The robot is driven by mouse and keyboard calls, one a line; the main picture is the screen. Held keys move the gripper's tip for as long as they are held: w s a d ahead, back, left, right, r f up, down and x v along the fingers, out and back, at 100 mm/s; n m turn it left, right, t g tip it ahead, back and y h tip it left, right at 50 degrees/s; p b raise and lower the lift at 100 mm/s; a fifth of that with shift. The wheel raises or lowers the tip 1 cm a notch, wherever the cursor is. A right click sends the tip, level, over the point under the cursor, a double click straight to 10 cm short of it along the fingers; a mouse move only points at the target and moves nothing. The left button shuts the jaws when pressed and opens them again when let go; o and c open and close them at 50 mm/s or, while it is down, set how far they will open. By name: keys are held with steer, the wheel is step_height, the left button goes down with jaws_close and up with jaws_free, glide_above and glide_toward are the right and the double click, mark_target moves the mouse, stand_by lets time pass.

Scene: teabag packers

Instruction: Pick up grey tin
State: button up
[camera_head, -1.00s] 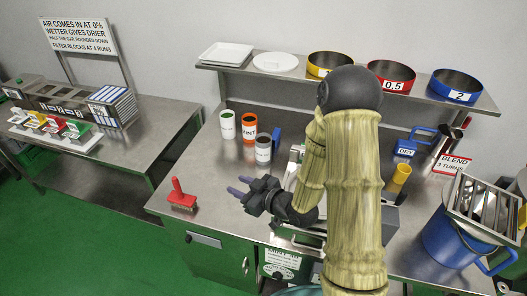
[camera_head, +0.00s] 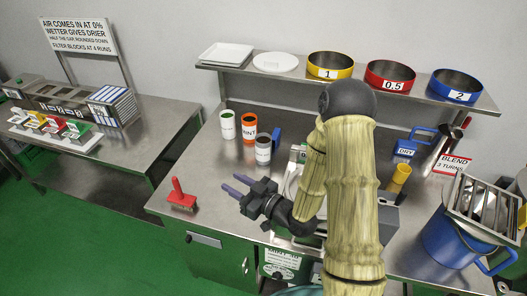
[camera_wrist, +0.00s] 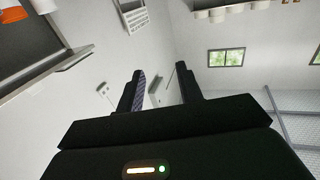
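The grey tin (camera_head: 263,150) is a small dark grey can with a white label. It stands upright on the steel bench, in front of and to the right of an orange tin (camera_head: 249,127) and a green tin (camera_head: 227,124). My gripper (camera_head: 236,185) is in front of the grey tin and a little to its left, apart from it, with its fingers pointing left. The gripper also shows in the wrist view (camera_wrist: 158,82), with its two fingers spread and nothing between them. I cannot make out the grey tin in the wrist view.
A blue object (camera_head: 276,136) stands just behind the grey tin. A shelf with yellow (camera_head: 330,66), red (camera_head: 391,76) and blue (camera_head: 456,87) bowls runs along the back. The bench left of the tins is clear.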

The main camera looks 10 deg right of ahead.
steer(key=s+d+f+m+g+h, duration=0.1)
steer(key=d+m+g+h, duration=0.15)
steer(key=d+h, duration=0.25)
steer(key=d+f+m+g+h, duration=0.1)
steer(key=d+g+h, duration=0.2)
steer(key=d+h, duration=0.2)
steer(key=s+d+r+m+g+h, duration=0.1)
steer(key=s+r+m+g, duration=0.1)
steer(key=s, duration=0.4)
steer(key=s+d+r+m+g+h, duration=0.1)
steer(key=s+d+r+m+g, duration=0.1)
steer(key=s, duration=0.4)
steer(key=shift+s+d+r+m+g+h, duration=0.25)
steer(key=shift+r+m+g+h, duration=0.15)
steer(key=shift+r+m, duration=0.3)
steer(key=shift+w+f, duration=0.15)
